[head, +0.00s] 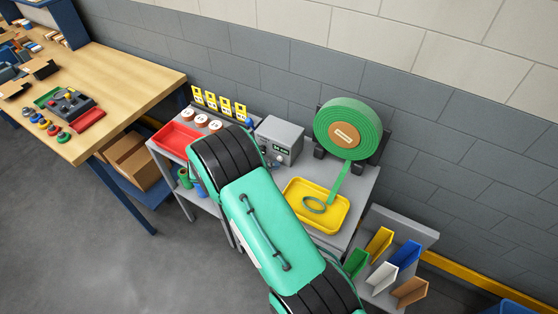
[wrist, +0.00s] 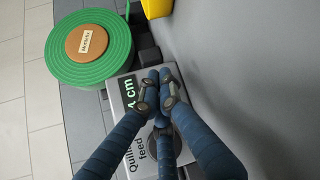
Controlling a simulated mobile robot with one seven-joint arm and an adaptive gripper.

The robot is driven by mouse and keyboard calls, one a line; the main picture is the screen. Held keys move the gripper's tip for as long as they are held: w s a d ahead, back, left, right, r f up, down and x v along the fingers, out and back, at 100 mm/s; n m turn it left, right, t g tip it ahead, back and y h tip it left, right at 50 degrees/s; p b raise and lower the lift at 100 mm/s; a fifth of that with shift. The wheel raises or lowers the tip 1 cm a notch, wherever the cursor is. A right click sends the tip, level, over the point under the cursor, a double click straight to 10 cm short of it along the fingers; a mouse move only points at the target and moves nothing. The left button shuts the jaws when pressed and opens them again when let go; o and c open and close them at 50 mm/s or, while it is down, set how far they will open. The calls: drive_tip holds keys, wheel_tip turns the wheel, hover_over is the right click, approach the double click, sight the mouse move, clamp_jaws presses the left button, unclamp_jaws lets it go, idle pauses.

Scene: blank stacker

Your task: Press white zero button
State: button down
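A grey box device (head: 279,138) with a small lit display stands on the grey bench in the head view. Its top fills the middle of the wrist view, where the grey device (wrist: 128,122) shows a dark display reading "4 cm" and the words "Quilling feed". My gripper (wrist: 160,84) has blue fingers with dark tips. The tips are together, with nothing seen between them, over the device face. I cannot tell if they touch it. No white zero button can be made out; the fingers cover part of the face. My green arm hides most of the gripper in the head view.
A green paper roll (head: 347,128) stands right of the device, its strip running to a yellow tray (head: 333,218). A red tray (head: 174,138) and white discs are at left. A rack of coloured panels (head: 384,262) stands lower right. A wooden table (head: 135,75) is far left.

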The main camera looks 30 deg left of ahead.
drive_tip(key=shift+w+b, duration=0.3)
drive_tip(key=shift+w, duration=0.45)
idle(0.9)
drive_tip(key=shift+s, duration=0.85)
idle(0.4)
drive_tip(key=shift+s, duration=2.55)
drive_tip(key=shift+w+r, duration=0.1)
